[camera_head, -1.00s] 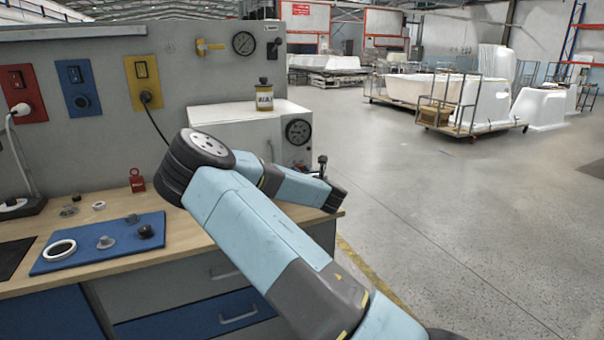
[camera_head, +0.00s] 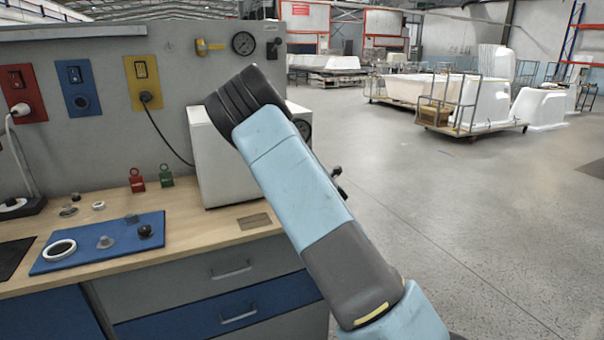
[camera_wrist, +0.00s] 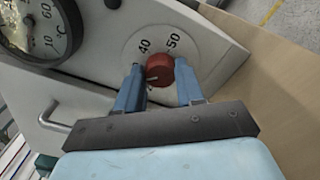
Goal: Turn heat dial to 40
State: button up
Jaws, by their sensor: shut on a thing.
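The heat dial (camera_wrist: 159,76) is a round red knob on a pale disc in the wrist view, with the numbers 40 and 50 printed above it in the picture. My gripper (camera_wrist: 158,66) is shut on the dial, one blue finger on each side. A pale mark shows on the knob's lower left, but I cannot tell exactly which number it points to. The dial sits on the front of a white box (camera_head: 212,165), which stands on the workbench. In the head view my arm hides the dial and gripper.
A round temperature gauge (camera_wrist: 38,25) and a bar handle (camera_wrist: 57,115) are on the same box front. Blue mat (camera_head: 105,255) with small parts lies left on the bench (camera_head: 190,235). Red and green padlock-like tags (camera_head: 166,176) stand near the wall.

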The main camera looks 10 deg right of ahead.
jog(key=m, duration=0.4)
jog(key=shift+d, duration=0.25)
jog(key=m, duration=0.3)
jog(key=shift+f+m, duration=0.15)
jog(key=shift+m, duration=0.15)
jog(key=m, duration=0.5)
jog(key=shift+s+f, duration=0.1)
jog(key=shift+f, duration=0.15)
jog(key=shift+m, duration=0.3)
jog(key=o, duration=0.8)
jog(key=shift+c, duration=0.2)
jog(key=shift+o, duration=1.4)
jog(key=shift+a+r, duration=0.1)
jog(key=s, duration=0.4)
jog(key=s+d, duration=0.1)
jog(key=s, duration=0.4)
jog(key=s+d, duration=0.1)
jog(key=s, duration=0.3)
jog(key=shift+s+d, duration=0.2)
jog(key=shift+d, duration=0.05)
